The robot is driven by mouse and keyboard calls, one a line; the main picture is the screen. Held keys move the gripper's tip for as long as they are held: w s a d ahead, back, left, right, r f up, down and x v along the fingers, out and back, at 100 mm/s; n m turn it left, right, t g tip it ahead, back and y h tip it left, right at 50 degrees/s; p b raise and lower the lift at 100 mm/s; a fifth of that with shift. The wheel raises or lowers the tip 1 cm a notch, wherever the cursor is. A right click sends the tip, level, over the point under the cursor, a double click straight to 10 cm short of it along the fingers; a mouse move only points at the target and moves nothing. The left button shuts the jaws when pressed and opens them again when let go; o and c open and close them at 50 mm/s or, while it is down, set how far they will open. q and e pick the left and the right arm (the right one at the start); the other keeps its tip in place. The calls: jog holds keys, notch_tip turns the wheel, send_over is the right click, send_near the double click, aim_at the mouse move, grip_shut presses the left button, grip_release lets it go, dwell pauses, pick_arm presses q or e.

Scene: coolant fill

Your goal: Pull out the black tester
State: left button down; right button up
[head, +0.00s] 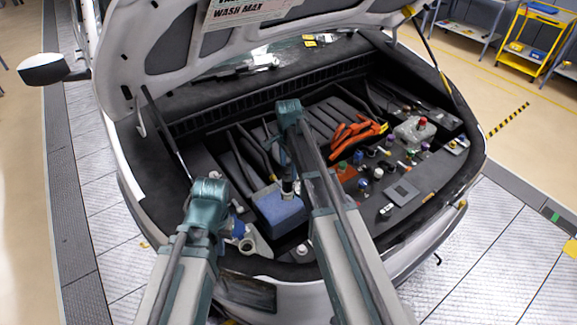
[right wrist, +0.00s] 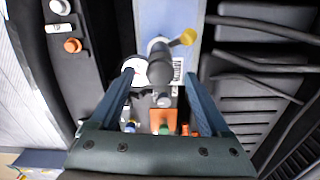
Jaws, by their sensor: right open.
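The black tester (right wrist: 170,68) stands in the top of a blue tank (right wrist: 170,15). In the right wrist view it lies between the two fingers of my right gripper (right wrist: 158,82), which is open around it. I cannot tell whether a finger touches it. In the head view the tester (head: 288,188) shows as a short dark piece above the blue tank (head: 283,212), partly hidden by my right arm. My left gripper (head: 234,230) is at the front left of the bay, beside a blue piece and a white ring-shaped opening (head: 247,246); its jaws are not clear.
A yellow tab (right wrist: 187,37) sits next to the tester. Orange cables (head: 352,136) and several coloured caps fill the right of the bay. The raised hood (head: 165,40) hangs over the back. Dark hoses (right wrist: 265,28) run right of the tank.

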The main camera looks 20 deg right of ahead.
aim_at(287, 189)
notch_tip(287, 189, down, 6)
jog(key=b, duration=0.4)
jog(key=shift+r, duration=0.25)
jog(key=shift+c, duration=0.3)
grip_shut()
jog(key=c, duration=0.5)
grip_release()
jog(key=shift+c, duration=0.2)
jog(key=c, duration=0.5)
jog(key=shift+n, duration=1.6)
jog(key=shift+c, duration=0.2)
